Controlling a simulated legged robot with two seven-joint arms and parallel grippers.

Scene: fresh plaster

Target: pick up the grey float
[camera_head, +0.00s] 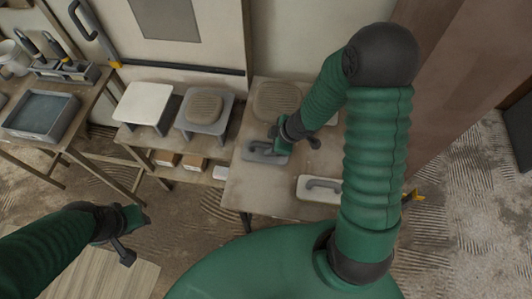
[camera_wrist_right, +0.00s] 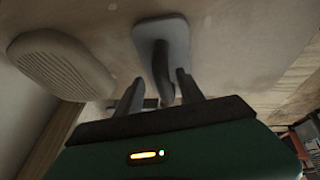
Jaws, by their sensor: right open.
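The grey float (camera_head: 262,153) lies on the light table under my right gripper (camera_head: 291,138), which partly covers it. In the right wrist view its flat grey plate (camera_wrist_right: 176,32) shows ahead with the dark handle (camera_wrist_right: 162,72) standing out toward me. My right gripper (camera_wrist_right: 157,92) is open, its two fingers on either side of the handle's near end with gaps visible. Whether a finger touches it I cannot tell. My left gripper (camera_head: 136,235) is low at the left, far from the float; its finger spacing is unclear.
A white float with a grey handle (camera_head: 322,187) lies to the right on the same table (camera_head: 250,190). A beige ribbed pad (camera_head: 278,98) is behind. Stools and a low shelf stand left. A grey tray (camera_head: 42,117) is on the far-left bench.

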